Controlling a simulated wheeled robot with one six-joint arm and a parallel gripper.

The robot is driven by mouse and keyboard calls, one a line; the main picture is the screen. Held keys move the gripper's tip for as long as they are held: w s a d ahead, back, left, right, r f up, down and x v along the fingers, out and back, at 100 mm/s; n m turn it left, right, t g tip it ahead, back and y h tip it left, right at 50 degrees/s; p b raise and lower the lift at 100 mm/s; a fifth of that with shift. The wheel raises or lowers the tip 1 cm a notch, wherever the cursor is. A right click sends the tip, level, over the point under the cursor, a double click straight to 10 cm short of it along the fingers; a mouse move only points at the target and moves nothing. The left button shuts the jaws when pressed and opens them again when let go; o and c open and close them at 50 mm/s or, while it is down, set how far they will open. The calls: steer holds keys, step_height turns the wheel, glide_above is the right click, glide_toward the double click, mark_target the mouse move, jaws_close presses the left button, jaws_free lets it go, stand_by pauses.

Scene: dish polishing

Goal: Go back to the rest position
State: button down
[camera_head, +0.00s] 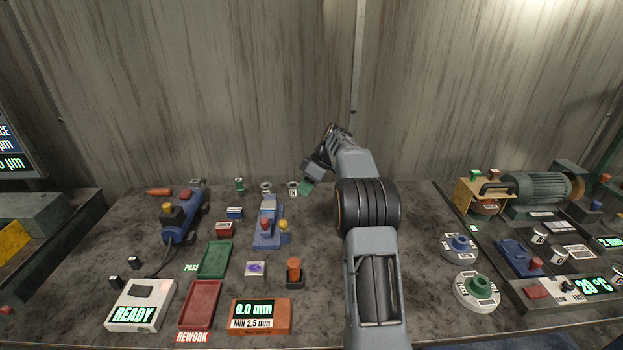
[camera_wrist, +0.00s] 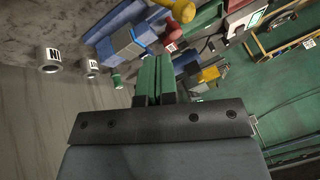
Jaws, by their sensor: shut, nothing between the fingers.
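My gripper (camera_head: 306,186) is at the end of my raised arm, over the back middle of the bench (camera_head: 418,215). In the wrist view, its green fingers (camera_wrist: 153,80) are pressed together with nothing between them. In the head view, my arm links hide part of the bench's middle. The blue fixture (camera_head: 268,225) with yellow and red knobs stands left of and below the gripper in the picture.
A green PASS tray (camera_head: 216,260), a red REWORK tray (camera_head: 200,303), a READY box (camera_head: 139,306) and a 0.0 mm display (camera_head: 260,316) are at front left. A wall (camera_head: 220,90) closes the back.

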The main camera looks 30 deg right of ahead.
steer(key=v, duration=0.4)
steer(key=s+a+f+m+h, duration=0.1)
steer(key=s+f+m+h, duration=0.2)
steer(key=s+f+m, duration=0.45)
steer(key=s+a+r+m+t+h, duration=0.1)
steer(key=s+a+r, duration=0.1)
steer(key=s+a, duration=0.5)
steer(key=s+a+r+m+t+h, duration=0.1)
steer(key=s+a, duration=0.6)
steer(key=s, duration=0.7)
steer(key=shift+r+t+h, duration=0.5)
steer(key=shift+r+h, duration=0.2)
steer(key=shift+r, duration=0.25)
